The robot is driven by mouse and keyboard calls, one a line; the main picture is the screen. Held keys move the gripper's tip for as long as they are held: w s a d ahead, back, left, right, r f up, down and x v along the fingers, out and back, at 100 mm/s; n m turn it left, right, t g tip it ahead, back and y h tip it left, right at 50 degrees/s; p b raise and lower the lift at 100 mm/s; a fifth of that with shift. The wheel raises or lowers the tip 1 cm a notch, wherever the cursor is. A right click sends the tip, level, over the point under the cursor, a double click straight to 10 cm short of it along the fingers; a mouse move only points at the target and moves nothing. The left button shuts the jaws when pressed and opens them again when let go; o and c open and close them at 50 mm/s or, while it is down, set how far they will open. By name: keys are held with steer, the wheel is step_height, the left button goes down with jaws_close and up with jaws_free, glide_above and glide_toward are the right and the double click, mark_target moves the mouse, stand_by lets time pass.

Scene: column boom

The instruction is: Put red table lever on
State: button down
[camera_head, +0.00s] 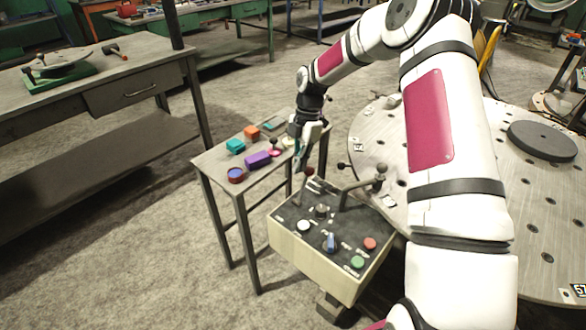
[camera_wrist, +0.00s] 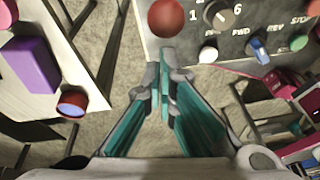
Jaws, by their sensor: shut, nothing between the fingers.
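The control box (camera_head: 283,238) stands beside the small table, with a dark panel of knobs and buttons. A lever with a dull red ball knob (camera_head: 309,171) rises at its back left edge. In the wrist view the red ball (camera_wrist: 165,18) is at the top centre, just beyond my fingertips. My gripper (camera_head: 302,167) points down close to the ball, on its left side in the head view. In the wrist view its fingers (camera_wrist: 164,58) are together with nothing between them. I cannot tell whether they touch the ball. The lever's rod is mostly hidden.
A second, dark bent lever (camera_head: 360,186) stands at the box's right rear. The small table (camera_head: 213,163) holds coloured blocks, including a purple block (camera_head: 257,160). A large round perforated table (camera_head: 540,240) lies right, partly behind my arm. Open floor lies left.

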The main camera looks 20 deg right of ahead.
steer(key=shift+w+d+f, duration=0.1)
steer(key=shift+w+d, duration=0.15)
steer(key=shift+d, duration=0.3)
steer(key=shift+d, duration=0.1)
step_height(320, 180, up, 12)
steer(key=shift+w+a+f, duration=0.2)
steer(key=shift+w+a, duration=0.2)
steer(key=shift+w, duration=0.05)
stand_by(0.6)
